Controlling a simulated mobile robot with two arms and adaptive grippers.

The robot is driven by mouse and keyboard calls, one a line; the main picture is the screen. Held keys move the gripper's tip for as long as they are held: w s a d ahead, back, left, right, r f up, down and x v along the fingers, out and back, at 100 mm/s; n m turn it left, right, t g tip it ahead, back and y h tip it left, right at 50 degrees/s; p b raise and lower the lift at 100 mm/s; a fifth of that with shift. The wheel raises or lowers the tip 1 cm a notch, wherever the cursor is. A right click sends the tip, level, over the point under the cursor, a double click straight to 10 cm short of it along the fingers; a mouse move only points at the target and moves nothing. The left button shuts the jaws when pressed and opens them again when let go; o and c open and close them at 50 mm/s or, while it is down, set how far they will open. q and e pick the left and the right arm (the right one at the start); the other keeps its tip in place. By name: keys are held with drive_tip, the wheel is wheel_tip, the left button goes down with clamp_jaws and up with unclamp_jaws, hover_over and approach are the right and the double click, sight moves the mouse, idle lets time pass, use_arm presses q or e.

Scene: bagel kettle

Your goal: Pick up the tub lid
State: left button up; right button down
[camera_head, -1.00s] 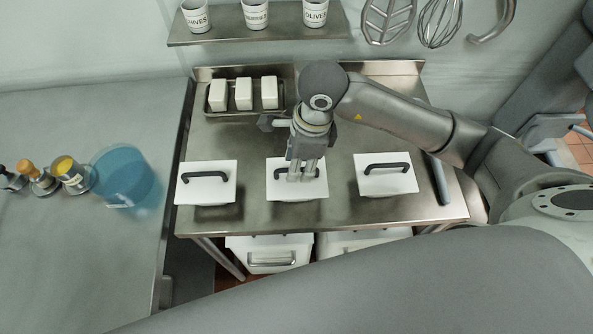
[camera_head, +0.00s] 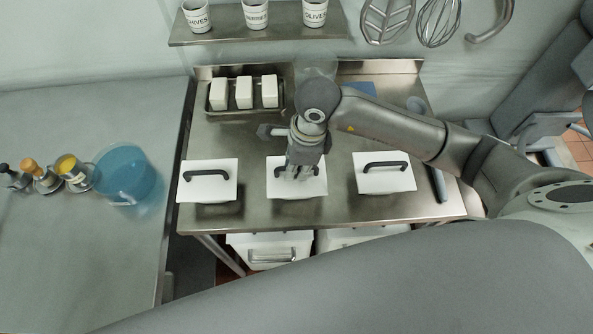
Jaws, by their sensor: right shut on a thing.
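Three white square lids with black handles lie in a row on the steel table: a left lid (camera_head: 208,192), a middle lid (camera_head: 297,189) and a right lid (camera_head: 384,184). My right gripper (camera_head: 299,172) points down over the middle lid and is shut on its black handle. The fingers hide most of that handle. Whether the middle lid is lifted off the table cannot be told. My left gripper does not show.
A tray (camera_head: 244,113) with white blocks stands at the back left of the steel table (camera_head: 250,143). A blue container (camera_head: 126,175) and bottles stand on the left counter (camera_head: 75,240). A shelf (camera_head: 265,36) with labelled cups and hanging whisks are behind.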

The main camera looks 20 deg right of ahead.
drive_tip(key=shift+r, duration=0.1)
drive_tip(key=shift+w+r+b, duration=0.1)
drive_tip(key=shift+r+b, duration=0.3)
drive_tip(key=shift+b, duration=0.1)
drive_tip(key=shift+s+a+r+b, duration=0.15)
drive_tip(key=shift+r+b, duration=0.25)
drive_tip(key=shift+r, duration=0.25)
drive_tip(key=shift+s+d+r+b, duration=0.15)
drive_tip(key=shift+r+b, duration=0.25)
drive_tip(key=shift+r, duration=0.2)
drive_tip(key=s+a+r+b, duration=0.3)
drive_tip(key=s+r+b, duration=0.6)
drive_tip(key=s+b, duration=0.2)
drive_tip(key=shift+s+a+r, duration=0.25)
drive_tip(key=shift+s+a, duration=0.15)
drive_tip(key=shift+s, duration=0.6)
drive_tip(key=shift+s, duration=0.1)
